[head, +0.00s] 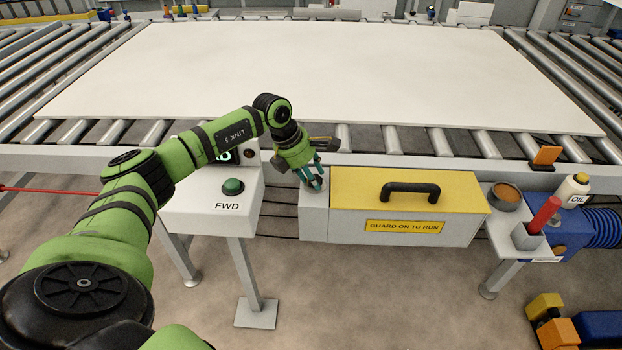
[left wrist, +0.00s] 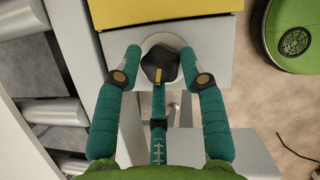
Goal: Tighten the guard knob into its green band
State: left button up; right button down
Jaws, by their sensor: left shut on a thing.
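The guard knob (left wrist: 160,66) is dark and lobed, with a yellow pointer mark, in the left wrist view. It sits on a pale round dial on top of the grey block (head: 313,222) at the left end of the guard. My left gripper (head: 315,183) comes down over this block, and its teal fingers (left wrist: 161,58) are shut around the knob. The pointer mark lies toward the lower side of the knob in the wrist view. I cannot make out the green band; the fingers cover part of the dial. In the head view the gripper hides the knob. My right gripper is not in view.
The yellow guard cover (head: 445,186) with a black handle (head: 410,190) stands just right of the block. The FWD box (head: 210,212) with a green button is close on the left. Behind is a roller conveyor with a large pale board (head: 330,70). A red-handled tool (head: 543,215) stands right.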

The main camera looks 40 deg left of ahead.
pick_arm(q)
jog(key=shift+d, duration=0.2)
jog(key=o, duration=1.1)
jog(key=shift+a+r, duration=0.15)
jog(key=shift+r, duration=0.05)
jog(key=v, duration=1.1)
jog(key=shift+r, duration=0.4)
